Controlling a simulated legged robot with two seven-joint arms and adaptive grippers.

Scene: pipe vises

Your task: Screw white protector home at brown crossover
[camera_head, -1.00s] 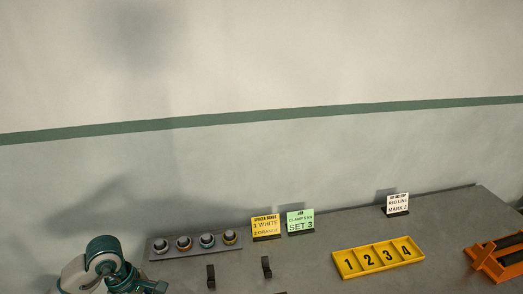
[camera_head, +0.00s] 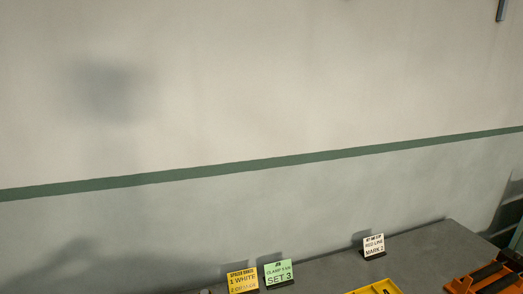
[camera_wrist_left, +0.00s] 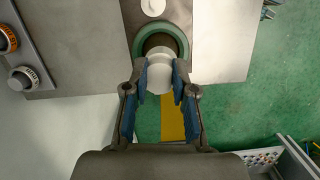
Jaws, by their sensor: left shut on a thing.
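In the left wrist view my left gripper (camera_wrist_left: 160,84) is shut on the white protector (camera_wrist_left: 158,73), a pale ribbed cap held between its blue pads. Just ahead of the protector is a dark brown round end (camera_wrist_left: 160,40), which may be the brown crossover, inside a green ring (camera_wrist_left: 138,45). The protector overlaps the lower part of this brown end in the picture; whether its threads are engaged cannot be told. The head view shows neither gripper nor the joint.
In the head view a yellow sign (camera_head: 242,280), a green sign (camera_head: 278,272) and a white sign (camera_head: 374,246) stand on the grey bench (camera_head: 425,250). An orange vise (camera_head: 485,280) is at the right. The left wrist view shows knob-like parts (camera_wrist_left: 24,79) and a grey crate (camera_wrist_left: 292,160).

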